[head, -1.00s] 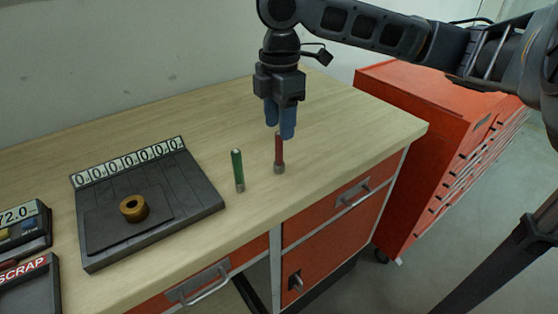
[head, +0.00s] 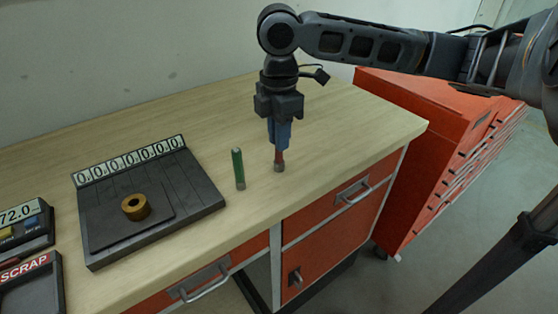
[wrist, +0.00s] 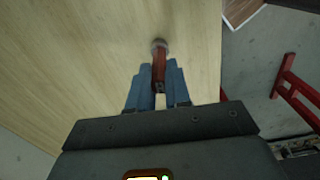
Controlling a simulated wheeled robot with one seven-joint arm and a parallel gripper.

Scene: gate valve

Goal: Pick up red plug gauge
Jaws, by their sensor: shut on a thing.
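The red plug gauge (head: 279,160) stands upright on the wooden bench top, its grey lower end down at the surface. My gripper (head: 279,142) points straight down, with its blue fingers shut on the upper part of the gauge. Its top is hidden between the fingers in the head view. In the wrist view the red plug gauge (wrist: 159,67) lies between the two blue fingers of my gripper (wrist: 159,78), its grey end beyond the tips. The gauge looks still in contact with the bench.
A green plug gauge (head: 238,169) stands just left of the red one. A dark scale-like plate (head: 190,190) with a number display holds a brass ring (head: 136,206). A tray labelled SCRAP (head: 30,290) is at the far left. A red tool cabinet (head: 420,130) stands right of the bench.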

